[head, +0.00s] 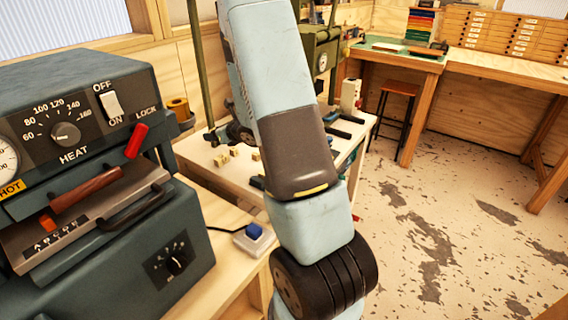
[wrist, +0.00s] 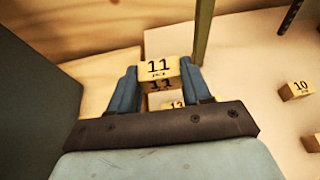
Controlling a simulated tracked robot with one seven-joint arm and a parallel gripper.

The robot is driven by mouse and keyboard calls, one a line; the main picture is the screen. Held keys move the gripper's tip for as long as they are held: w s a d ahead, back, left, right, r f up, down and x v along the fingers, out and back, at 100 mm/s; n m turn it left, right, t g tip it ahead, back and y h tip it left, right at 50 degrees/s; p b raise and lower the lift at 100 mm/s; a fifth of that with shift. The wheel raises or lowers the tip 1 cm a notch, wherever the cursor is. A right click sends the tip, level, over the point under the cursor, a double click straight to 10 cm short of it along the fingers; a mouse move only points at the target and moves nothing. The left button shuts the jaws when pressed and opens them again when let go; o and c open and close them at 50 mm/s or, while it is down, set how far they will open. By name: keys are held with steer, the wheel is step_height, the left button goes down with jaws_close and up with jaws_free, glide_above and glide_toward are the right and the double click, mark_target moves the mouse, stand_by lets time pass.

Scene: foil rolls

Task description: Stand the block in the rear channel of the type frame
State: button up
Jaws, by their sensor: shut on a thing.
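In the wrist view my gripper (wrist: 158,80) has its two blue fingers shut on a small wooden block (wrist: 158,67) marked 11, gripped by its sides. The number shows on its top and again on the face below. Another block (wrist: 174,103), which seems marked 12, shows below and beyond it, partly hidden by my gripper. In the head view my gripper is not visible. I cannot make out the type frame or its rear channel for certain; a row of letters (head: 58,238) shows on the front of the heated machine.
The heated machine (head: 110,200) with a dial and red handle fills the left. Loose blocks (head: 222,157) lie on the pale table. A block (wrist: 296,90) marked 10 lies at right in the wrist view. A blue button box (head: 254,238) sits on the near bench.

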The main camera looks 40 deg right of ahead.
steer(key=s+d+r, duration=0.2)
steer(key=s+d, duration=0.6)
steer(key=s, duration=0.5)
steer(key=s+d+r, duration=0.1)
steer(key=s+d, duration=0.8)
steer(key=s, duration=0.4)
steer(key=w+d+f, duration=0.1)
steer(key=w+f, duration=0.2)
steer(key=w, duration=0.1)
steer(key=w+d+f, duration=0.1)
steer(key=w+f, duration=0.2)
steer(key=w, duration=0.1)
steer(key=w+d+f, duration=0.2)
steer(key=w, duration=0.2)
steer(key=shift+f, duration=0.4)
steer(key=shift+w+d+f, duration=0.25)
steer(key=shift+w+f, duration=0.2)
steer(key=shift+f, duration=0.25)
step_height(320, 180, down, 3)
steer(key=shift+r, duration=0.15)
steer(key=shift+c, duration=0.5)
steer(key=o, duration=1.1)
